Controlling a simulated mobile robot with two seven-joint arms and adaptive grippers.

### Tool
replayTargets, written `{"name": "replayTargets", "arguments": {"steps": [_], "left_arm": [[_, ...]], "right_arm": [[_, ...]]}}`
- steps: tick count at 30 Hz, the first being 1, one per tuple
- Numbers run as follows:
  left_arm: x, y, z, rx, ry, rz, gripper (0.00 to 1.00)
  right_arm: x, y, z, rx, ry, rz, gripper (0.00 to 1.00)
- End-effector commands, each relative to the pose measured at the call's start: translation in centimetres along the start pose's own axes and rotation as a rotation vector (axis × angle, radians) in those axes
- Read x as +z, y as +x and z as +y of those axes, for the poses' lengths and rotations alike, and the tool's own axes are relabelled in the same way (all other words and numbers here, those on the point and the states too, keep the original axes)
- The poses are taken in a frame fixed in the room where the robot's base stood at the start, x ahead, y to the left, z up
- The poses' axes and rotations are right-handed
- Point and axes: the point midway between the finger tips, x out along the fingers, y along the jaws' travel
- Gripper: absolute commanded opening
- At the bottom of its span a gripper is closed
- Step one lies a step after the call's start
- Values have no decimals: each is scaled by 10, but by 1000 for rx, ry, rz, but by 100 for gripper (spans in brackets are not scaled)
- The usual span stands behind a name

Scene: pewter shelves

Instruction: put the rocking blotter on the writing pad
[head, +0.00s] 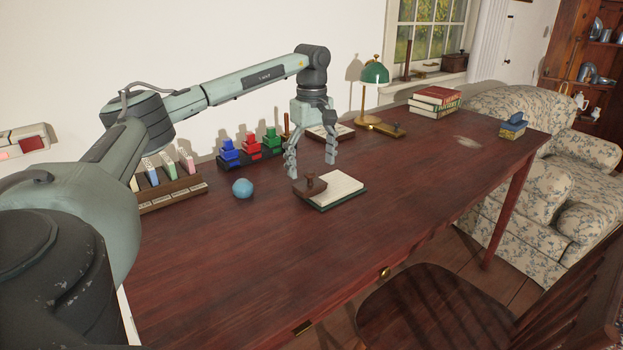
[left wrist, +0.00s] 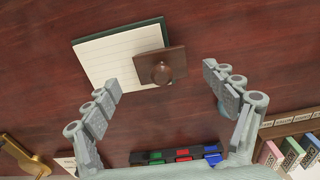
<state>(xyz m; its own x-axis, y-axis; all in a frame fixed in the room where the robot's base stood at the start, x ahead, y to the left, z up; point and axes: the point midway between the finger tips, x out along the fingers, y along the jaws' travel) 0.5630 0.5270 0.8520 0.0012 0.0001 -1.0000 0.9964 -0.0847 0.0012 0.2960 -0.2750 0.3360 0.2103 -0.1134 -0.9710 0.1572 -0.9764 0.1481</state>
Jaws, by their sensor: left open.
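The rocking blotter (head: 311,187), a brown block with a round knob, is at the left end of the writing pad (head: 342,189). In the left wrist view the blotter (left wrist: 176,62) overlaps a corner of the lined pad (left wrist: 105,58) and sticks out past its edge. Whether it rests on the pad or hovers there I cannot tell. My left gripper (head: 311,167) is open above the blotter, fingers pointing down. In the left wrist view its fingertips (left wrist: 161,78) are spread apart, one on each side of the knob, without visible contact. My right gripper is not in view.
A blue ball (head: 242,188) lies left of the pad. The desk (head: 250,260) in front is clear.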

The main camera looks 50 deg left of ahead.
Motion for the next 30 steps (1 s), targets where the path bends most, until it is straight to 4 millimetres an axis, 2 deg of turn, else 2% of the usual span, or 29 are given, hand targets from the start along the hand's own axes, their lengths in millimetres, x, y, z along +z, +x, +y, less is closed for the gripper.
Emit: {"name": "replayTargets", "arguments": {"steps": [1,6,12,20,30], "left_arm": [[0,-13,1,4,0,0,85],[0,-47,1,3,-1,-1,85],[0,-70,0,-1,-1,0,85],[0,-75,0,-1,0,0,85],[0,-74,0,-1,0,0,85]], "right_arm": [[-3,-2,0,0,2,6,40],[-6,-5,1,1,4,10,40],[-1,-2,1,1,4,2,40],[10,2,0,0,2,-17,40],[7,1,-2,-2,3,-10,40]]}}
